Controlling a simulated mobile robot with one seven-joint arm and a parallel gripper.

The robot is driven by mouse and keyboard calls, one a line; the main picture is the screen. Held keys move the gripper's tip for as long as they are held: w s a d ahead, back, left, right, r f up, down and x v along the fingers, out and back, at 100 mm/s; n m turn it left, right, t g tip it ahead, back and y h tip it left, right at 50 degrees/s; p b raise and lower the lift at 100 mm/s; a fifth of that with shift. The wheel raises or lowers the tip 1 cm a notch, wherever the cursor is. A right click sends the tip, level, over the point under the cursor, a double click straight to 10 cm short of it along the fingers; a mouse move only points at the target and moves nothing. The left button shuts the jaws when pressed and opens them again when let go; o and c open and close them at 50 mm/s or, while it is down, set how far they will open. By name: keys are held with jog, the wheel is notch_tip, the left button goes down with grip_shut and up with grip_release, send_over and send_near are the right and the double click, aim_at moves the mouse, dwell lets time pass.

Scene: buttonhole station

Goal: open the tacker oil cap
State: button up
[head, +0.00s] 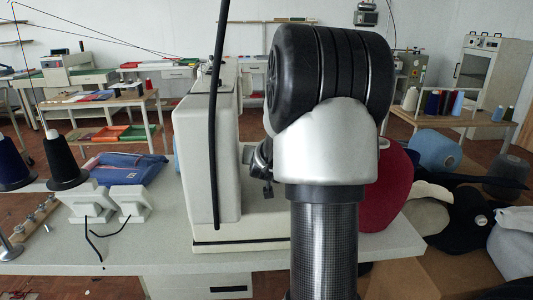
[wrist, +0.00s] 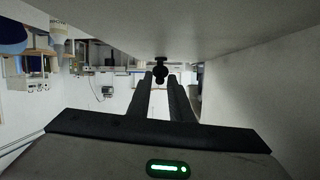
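The tacker is the pale grey machine (head: 208,150) on the table in the head view, partly hidden behind my arm. In the wrist view a small dark round knob (wrist: 160,71), which looks like the oil cap, sticks out by a pale surface. My gripper (wrist: 159,80) shows two dark fingers with a gap between them. The knob appears in line with this gap, at or just beyond the fingertips; I cannot tell whether they touch it.
The white table (head: 150,248) carries thread cones (head: 62,160), pale blocks (head: 93,205) and a blue pouch (head: 133,168) left of the machine. A dark red rounded object (head: 388,190) is right of my arm. A pale surface (wrist: 200,25) lies close above the fingers in the wrist view.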

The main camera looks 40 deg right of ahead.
jog(key=shift+o, duration=0.8)
notch_tip(320, 180, up, 10)
jog(key=p, duration=0.3)
jog(key=shift+a+r+p, duration=0.1)
jog(key=shift+p, duration=0.2)
